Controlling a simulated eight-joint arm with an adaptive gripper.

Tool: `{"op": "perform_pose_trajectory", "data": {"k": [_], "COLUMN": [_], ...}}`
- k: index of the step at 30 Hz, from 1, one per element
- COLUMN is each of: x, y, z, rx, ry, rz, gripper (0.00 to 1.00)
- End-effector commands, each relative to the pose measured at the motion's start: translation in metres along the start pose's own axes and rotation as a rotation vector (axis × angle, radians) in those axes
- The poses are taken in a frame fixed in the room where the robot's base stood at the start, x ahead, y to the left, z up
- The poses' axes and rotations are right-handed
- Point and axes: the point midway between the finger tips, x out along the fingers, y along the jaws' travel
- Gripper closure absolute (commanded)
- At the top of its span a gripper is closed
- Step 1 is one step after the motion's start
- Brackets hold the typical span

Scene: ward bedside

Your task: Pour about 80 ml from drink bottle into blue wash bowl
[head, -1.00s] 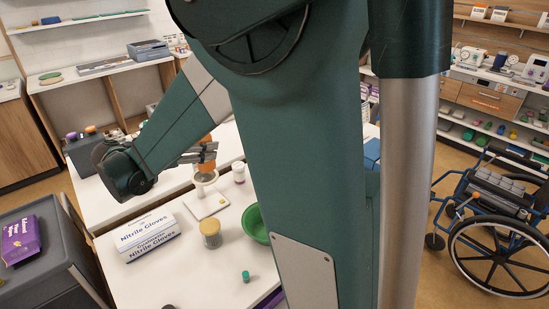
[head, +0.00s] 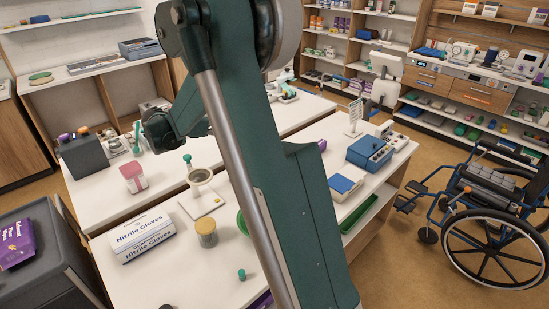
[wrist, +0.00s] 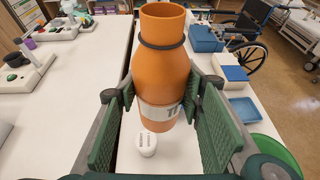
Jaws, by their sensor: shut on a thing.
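The orange drink bottle (wrist: 163,65) is in the wrist view, with a dark ring around its neck and a pale label low on its body. My gripper (wrist: 163,98) is shut on it, one green pad on each side. Its mouth points to the top of the view. The contents cannot be seen. In the head view my arm hides the gripper and bottle.
A small white container (wrist: 147,145) stands below the bottle. Glove boxes (head: 143,237), a yellowish jar (head: 206,234), a pink-topped container (head: 133,178) and a small green item (head: 242,274) stand on the table. A blue box (head: 370,152) is farther right. A wheelchair (head: 490,225) stands at the right.

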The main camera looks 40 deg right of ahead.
Motion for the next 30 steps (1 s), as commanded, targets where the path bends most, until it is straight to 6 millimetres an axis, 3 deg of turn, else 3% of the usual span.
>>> {"op": "perform_pose_trajectory", "data": {"k": [6, 16, 30], "x": [0.042, 0.082, 0.106], "y": [0.009, 0.015, 0.015], "z": [0.011, 0.020, -0.044], "rx": [0.019, 0.036, 0.035], "ry": [0.000, 0.000, 0.000], "rz": [-0.046, -0.088, -0.085], "gripper": [0.79, 0.79, 0.79]}}
